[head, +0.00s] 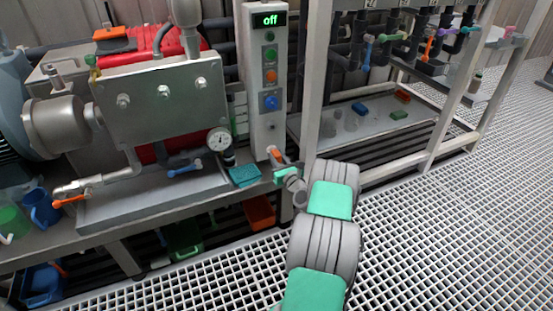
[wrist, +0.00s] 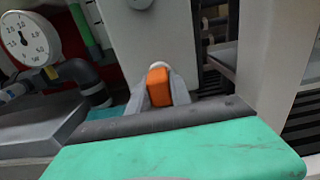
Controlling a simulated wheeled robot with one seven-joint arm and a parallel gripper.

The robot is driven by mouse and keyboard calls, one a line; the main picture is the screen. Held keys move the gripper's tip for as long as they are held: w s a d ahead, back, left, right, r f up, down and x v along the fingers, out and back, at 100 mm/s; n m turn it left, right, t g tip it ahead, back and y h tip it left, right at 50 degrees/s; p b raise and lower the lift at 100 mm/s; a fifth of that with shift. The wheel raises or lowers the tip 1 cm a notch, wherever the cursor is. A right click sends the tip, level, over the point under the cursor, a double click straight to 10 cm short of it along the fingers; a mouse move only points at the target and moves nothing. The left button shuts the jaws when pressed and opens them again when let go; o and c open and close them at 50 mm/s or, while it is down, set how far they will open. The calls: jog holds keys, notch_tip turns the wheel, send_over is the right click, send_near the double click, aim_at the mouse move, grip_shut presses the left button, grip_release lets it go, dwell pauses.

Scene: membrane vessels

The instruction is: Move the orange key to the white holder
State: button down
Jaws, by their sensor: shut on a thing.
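The orange key (wrist: 159,87) shows as a small orange block between the pale grey fingers of my gripper (wrist: 160,76) in the wrist view. My gripper is shut on it. In the head view the key (head: 276,154) is a small orange spot at the tip of my gripper (head: 278,159), close to the foot of the pale control box (head: 267,100). I cannot tell whether the key touches the box or bench. I cannot pick out the white holder with certainty in either view.
A pressure gauge (head: 219,139) and a teal block (head: 244,175) are left of my gripper on the bench. A blue-handled valve (head: 185,169) lies further left. A frame post (head: 316,80) stands close on the right. Open grating floor (head: 440,230) is at the right.

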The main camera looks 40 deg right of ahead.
jog(key=shift+w, duration=0.1)
jog(key=c, duration=1.1)
grip_release()
jog(key=p+v, duration=0.2)
jog(key=v, duration=0.5)
jog(key=shift+s+a, duration=0.1)
jog(key=shift+s, duration=0.3)
jog(key=shift+r, duration=0.1)
